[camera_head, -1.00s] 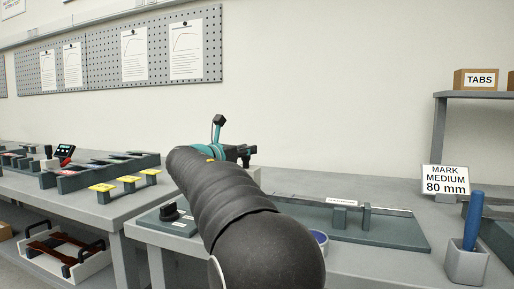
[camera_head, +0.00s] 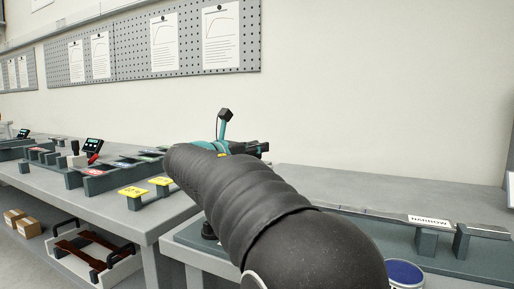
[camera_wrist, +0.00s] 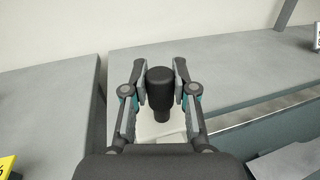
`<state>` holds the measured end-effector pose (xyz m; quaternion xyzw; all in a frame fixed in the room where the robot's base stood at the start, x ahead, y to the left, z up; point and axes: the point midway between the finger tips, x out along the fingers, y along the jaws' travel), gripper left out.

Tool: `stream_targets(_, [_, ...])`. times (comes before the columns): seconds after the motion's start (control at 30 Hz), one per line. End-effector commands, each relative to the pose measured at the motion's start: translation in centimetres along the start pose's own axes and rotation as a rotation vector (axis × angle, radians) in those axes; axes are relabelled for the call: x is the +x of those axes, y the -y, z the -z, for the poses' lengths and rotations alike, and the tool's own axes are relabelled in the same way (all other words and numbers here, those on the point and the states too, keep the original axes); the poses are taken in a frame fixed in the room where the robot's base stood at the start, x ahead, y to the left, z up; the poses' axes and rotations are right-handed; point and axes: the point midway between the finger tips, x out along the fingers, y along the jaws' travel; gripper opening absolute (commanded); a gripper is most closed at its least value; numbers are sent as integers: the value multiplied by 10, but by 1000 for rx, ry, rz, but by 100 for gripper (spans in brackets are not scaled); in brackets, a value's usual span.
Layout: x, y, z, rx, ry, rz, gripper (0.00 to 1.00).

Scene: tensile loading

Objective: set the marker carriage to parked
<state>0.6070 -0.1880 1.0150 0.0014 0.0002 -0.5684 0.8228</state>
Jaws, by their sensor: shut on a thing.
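In the wrist view my gripper (camera_wrist: 160,76) has its two fingers closed on either side of an upright black knob (camera_wrist: 160,92). The knob stands on a pale block (camera_wrist: 166,128), likely the marker carriage, though its identity is not certain. The lower part of the block is hidden by my gripper. In the head view my arm covers most of the gripper (camera_head: 258,148), and the held knob cannot be made out there.
A grey-green fixture (camera_head: 390,228) with a "NARROW" label (camera_head: 428,220) lies along the right bench. A blue-topped round container (camera_head: 405,273) stands before it. Yellow-topped stands (camera_head: 133,191) are on the left bench. A gap separates the benches.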

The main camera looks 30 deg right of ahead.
Motion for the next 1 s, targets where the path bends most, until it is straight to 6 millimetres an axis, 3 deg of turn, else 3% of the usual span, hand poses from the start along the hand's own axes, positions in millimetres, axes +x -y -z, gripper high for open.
stream_targets(0.03, [-2, -5, -3, 1, 5, -16, 0])
stream_targets(0.07, [-2, -5, -3, 1, 5, -16, 32])
stream_targets(0.13, [-1, -4, -3, 1, 5, -14, 49])
stream_targets(0.17, [-1, -4, -3, 1, 4, -13, 53])
stream_targets(0.57, [-4, 0, -1, 0, 2, -3, 53])
stream_targets(1.0, [-84, -3, -1, 1, 2, -11, 53])
